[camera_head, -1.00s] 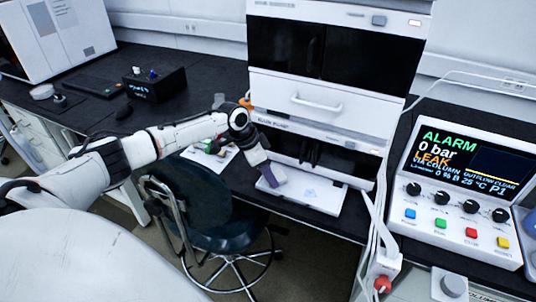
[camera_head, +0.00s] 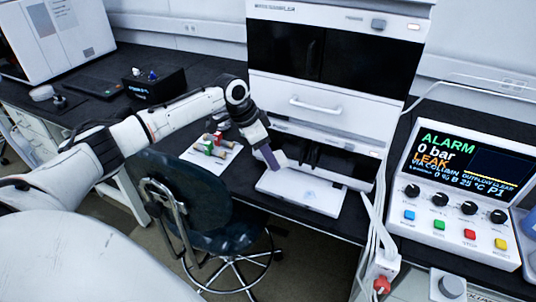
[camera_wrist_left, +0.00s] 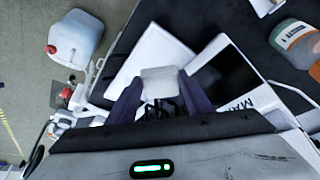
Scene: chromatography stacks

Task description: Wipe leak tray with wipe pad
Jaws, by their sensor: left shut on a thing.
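The leak tray (camera_head: 327,205) is a shallow white tray jutting out at the foot of the instrument stack, with a faint bluish wet patch (camera_head: 311,194) on it. My left gripper (camera_head: 273,158) is at the tray's back left end, its purple fingers pointing down. It is shut on the pale wipe pad (camera_head: 281,159). In the left wrist view the pad (camera_wrist_left: 160,81) sits between the two finger tips, over a white surface that looks like the tray (camera_wrist_left: 148,56). I cannot tell whether the pad touches the tray. My right gripper is not in view.
The white instrument stack (camera_head: 325,105) rises right behind the tray. White cables (camera_head: 376,230) hang at its right, beside the alarm control panel (camera_head: 460,190). A white sheet with small coloured-cap items (camera_head: 212,148) lies left. A chair (camera_head: 200,215) stands in front.

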